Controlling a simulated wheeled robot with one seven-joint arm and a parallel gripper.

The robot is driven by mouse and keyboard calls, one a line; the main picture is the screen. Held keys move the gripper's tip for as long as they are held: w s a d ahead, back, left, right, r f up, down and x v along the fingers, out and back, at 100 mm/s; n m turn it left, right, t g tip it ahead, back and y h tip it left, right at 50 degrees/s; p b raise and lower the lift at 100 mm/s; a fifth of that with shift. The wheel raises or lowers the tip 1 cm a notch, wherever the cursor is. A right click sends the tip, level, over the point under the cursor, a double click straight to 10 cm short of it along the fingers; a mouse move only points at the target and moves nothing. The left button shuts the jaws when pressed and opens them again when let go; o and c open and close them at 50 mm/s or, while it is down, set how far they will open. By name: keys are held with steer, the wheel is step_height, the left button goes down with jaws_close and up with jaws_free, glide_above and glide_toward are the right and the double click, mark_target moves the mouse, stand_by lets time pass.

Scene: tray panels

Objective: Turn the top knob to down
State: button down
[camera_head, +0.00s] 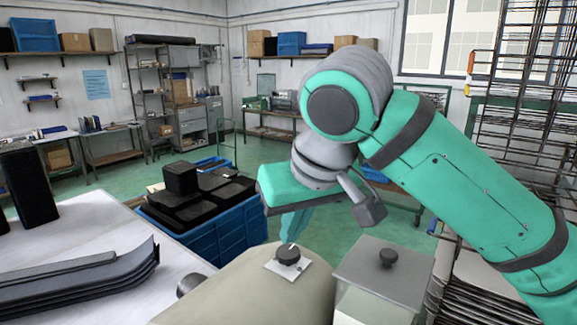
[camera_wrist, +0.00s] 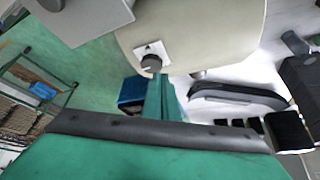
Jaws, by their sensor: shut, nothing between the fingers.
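The top knob (camera_head: 288,254) is dark and round with a pale mark on its upper edge, on a small white plate on top of a rounded beige body (camera_head: 255,295). In the wrist view the knob (camera_wrist: 151,63) stands just beyond my fingertips. My gripper (camera_head: 292,232) has its teal fingers shut and empty. It hangs behind the knob in the head view, and a small gap seems to remain between them. In the wrist view the fingers (camera_wrist: 161,88) point toward the knob and the plate. The tips' exact height over the body is hard to tell.
A second dark knob (camera_head: 189,284) sticks out of the beige body's left side. A lidded grey box (camera_head: 372,275) stands close on the right. A blue crate (camera_head: 215,230) holding black parts is behind left. Dark curved panels (camera_head: 85,275) lie on the white table (camera_head: 85,225).

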mark_target(288, 257)
steer(key=f, duration=0.4)
steer(key=w+f, duration=0.1)
steer(key=f, duration=0.1)
steer(key=shift+s+a+f, duration=0.1)
steer(key=shift+s+f, duration=0.1)
steer(key=shift+f, duration=0.35)
steer(key=shift+w, duration=0.1)
stand_by(0.6)
